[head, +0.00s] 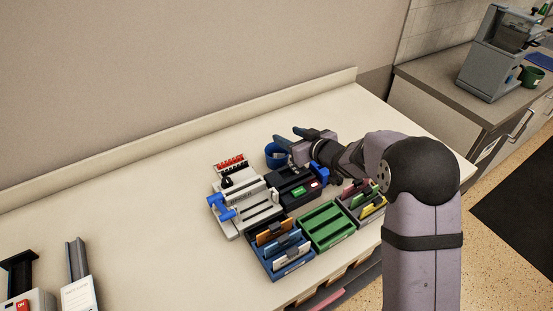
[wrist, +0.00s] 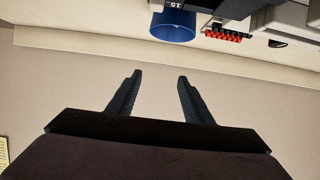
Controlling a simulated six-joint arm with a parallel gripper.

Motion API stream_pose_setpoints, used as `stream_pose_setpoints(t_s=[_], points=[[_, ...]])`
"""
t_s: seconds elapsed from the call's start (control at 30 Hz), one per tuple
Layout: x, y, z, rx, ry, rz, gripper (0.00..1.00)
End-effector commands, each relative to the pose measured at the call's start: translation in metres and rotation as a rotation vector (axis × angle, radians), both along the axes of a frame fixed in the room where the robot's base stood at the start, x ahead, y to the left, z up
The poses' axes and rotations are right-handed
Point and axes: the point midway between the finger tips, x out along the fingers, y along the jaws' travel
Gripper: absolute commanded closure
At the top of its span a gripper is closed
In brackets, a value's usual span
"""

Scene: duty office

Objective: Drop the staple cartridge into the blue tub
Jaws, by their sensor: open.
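The blue tub (head: 276,158) stands on the counter behind the dark device, just below and left of my gripper (head: 291,137). In the wrist view the tub (wrist: 173,29) shows at the top, beyond the fingertips. My gripper (wrist: 159,75) is open, with only bare wall showing between its fingers. It is apart from the tub, above and beside it. I cannot make out the staple cartridge for certain in either view. The inside of the tub is not clearly visible.
A grey machine with blue handles (head: 240,203) and a rack of red pieces (head: 231,162) stand left of the tub. A dark device (head: 292,187), a green tray (head: 326,226) and a blue tray (head: 288,268) are in front. The left counter (head: 130,190) is mostly clear.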

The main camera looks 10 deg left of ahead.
Motion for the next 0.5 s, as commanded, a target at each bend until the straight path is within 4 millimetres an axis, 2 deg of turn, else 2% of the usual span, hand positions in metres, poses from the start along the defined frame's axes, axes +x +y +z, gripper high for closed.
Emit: stream_pose_setpoints(t_s=[0.23,0.5], points=[[-0.019,-0.021,0.011,0.000,-0.001,-0.002,0.54],[-0.031,-0.031,0.018,0.000,0.000,-0.001,0.54]])
